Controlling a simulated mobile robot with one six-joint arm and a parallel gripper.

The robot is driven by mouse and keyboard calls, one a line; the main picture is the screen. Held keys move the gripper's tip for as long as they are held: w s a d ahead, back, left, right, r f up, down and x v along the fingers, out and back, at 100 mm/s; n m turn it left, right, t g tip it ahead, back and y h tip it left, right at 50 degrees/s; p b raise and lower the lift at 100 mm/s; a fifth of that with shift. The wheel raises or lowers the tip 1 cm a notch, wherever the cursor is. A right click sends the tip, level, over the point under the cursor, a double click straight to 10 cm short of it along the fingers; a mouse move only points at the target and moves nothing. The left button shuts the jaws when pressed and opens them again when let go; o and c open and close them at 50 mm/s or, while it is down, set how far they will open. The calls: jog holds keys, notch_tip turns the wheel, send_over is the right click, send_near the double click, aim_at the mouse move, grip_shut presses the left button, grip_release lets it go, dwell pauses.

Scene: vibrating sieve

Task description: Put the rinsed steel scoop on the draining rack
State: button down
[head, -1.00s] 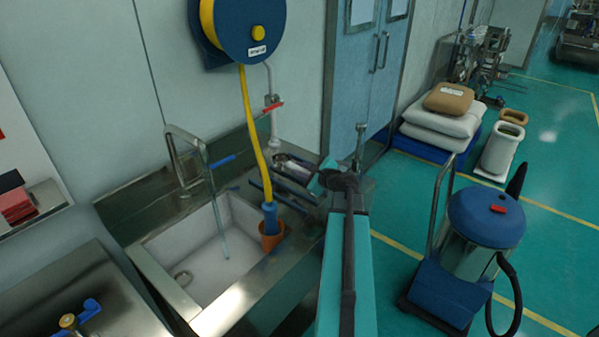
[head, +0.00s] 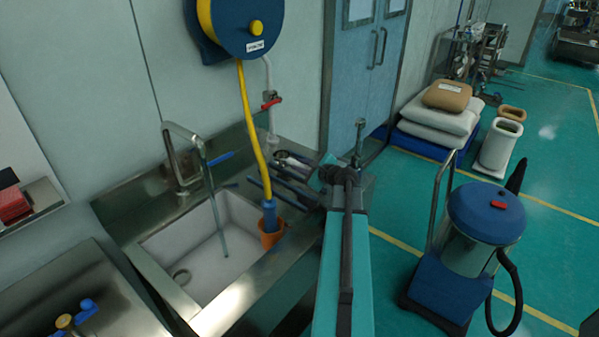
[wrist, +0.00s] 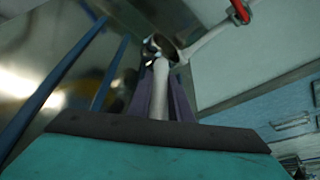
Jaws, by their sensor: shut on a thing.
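The steel scoop (wrist: 160,88) is between the purple fingers of my gripper (wrist: 161,98) in the wrist view. Its pale handle runs up between the fingers, and a shiny metal part lies beyond their tips. In the head view the scoop's metal end (head: 292,158) shows beside the draining rack, while my arm mostly hides my gripper. The draining rack (head: 288,189) shows as dark blue bars on the steel counter right of the sink. Its blue bars also show at the left of the wrist view (wrist: 108,76). I cannot tell whether the scoop touches the rack.
The sink (head: 205,245) with its tall tap (head: 186,160) lies left of the rack. A yellow hose (head: 252,130) hangs into an orange cup (head: 270,238) at the sink's right edge. A pipe with a red valve handle (head: 271,102) rises behind the rack.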

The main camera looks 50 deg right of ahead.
jog(key=shift+f, duration=0.8)
jog(key=shift+f+b, duration=0.1)
jog(key=shift+b, duration=0.25)
jog(key=c, duration=1.6)
grip_release()
jog(key=shift+b+v, duration=1.2)
jog(key=shift+v, duration=4.9)
